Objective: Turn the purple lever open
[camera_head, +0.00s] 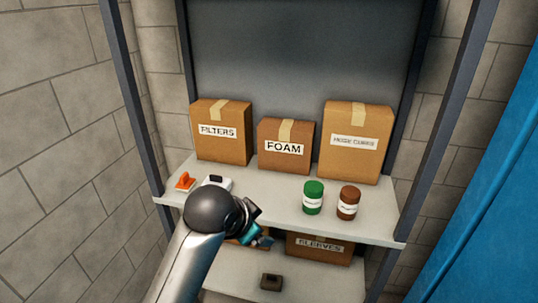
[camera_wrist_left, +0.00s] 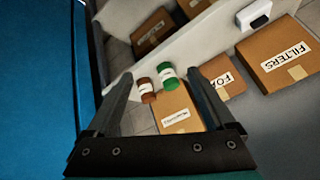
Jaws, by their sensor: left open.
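No purple lever shows in either view. My left gripper (camera_head: 256,234) is in front of the shelf unit in the head view, partly hidden by my own wrist. In the left wrist view its two fingers (camera_wrist_left: 159,76) are spread apart with nothing held between them. A green jar (camera_wrist_left: 167,75), a brown jar (camera_wrist_left: 146,90) and a cardboard box (camera_wrist_left: 176,108) show beyond the gap between the fingers. My right gripper is in neither view.
The upper shelf (camera_head: 265,205) bears boxes labelled FILTERS (camera_head: 222,148), FOAM (camera_head: 285,160) and one more (camera_head: 356,160), plus an orange item (camera_head: 185,182). A SLEEVES box (camera_head: 318,257) and a dark block (camera_head: 271,282) are below. A blue panel (camera_head: 490,220) stands right.

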